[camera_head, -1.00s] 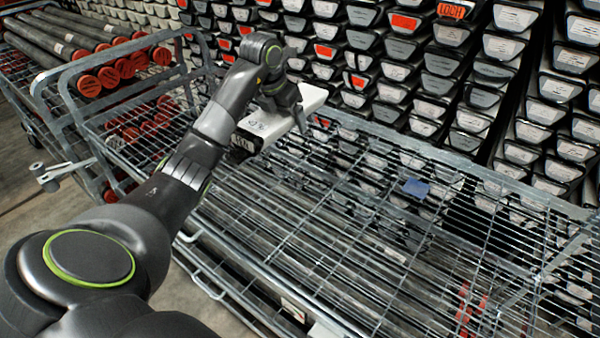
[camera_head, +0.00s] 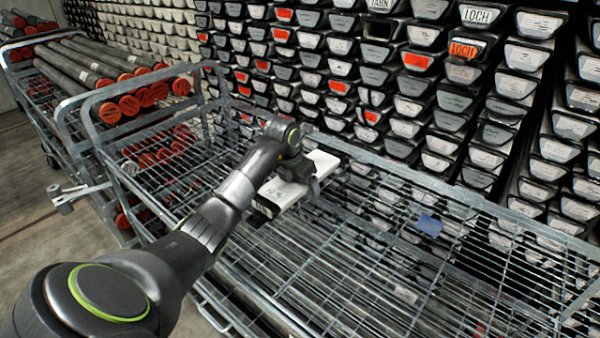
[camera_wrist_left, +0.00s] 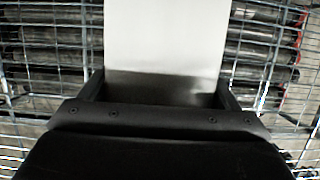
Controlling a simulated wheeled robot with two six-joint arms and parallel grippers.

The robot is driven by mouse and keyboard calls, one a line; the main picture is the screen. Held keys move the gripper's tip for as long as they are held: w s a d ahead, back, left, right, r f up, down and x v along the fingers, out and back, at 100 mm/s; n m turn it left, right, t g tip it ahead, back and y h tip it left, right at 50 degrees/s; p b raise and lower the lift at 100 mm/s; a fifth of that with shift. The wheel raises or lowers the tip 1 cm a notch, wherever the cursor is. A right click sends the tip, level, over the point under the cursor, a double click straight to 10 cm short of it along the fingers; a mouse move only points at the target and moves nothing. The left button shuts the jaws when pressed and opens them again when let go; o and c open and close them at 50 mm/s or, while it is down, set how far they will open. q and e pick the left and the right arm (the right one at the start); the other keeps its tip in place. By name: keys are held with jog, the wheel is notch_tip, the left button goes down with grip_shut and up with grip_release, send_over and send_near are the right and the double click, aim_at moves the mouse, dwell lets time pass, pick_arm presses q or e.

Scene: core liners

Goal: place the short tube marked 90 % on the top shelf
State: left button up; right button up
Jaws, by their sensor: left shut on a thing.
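In the left wrist view the pale tube (camera_wrist_left: 165,40) runs straight out from between the fingers (camera_wrist_left: 160,90), with wire mesh on both sides. My right gripper is not in view.
A blue piece (camera_head: 428,225) shows at the right part of the wire shelf. Another cart with long, red-capped tubes (camera_head: 128,104) stands at the left. A wall of stacked core liners (camera_head: 460,100) rises behind. Much of the wire grid is clear.

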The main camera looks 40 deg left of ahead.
pick_arm(q)
jog(key=shift+w, duration=0.1)
jog(key=shift+f, duration=0.1)
jog(key=shift+f+b, duration=0.45)
jog(key=o, duration=1.8)
jog(key=shift+s+f, duration=0.25)
jog(key=shift+s, duration=0.1)
jog(key=shift+d, duration=0.1)
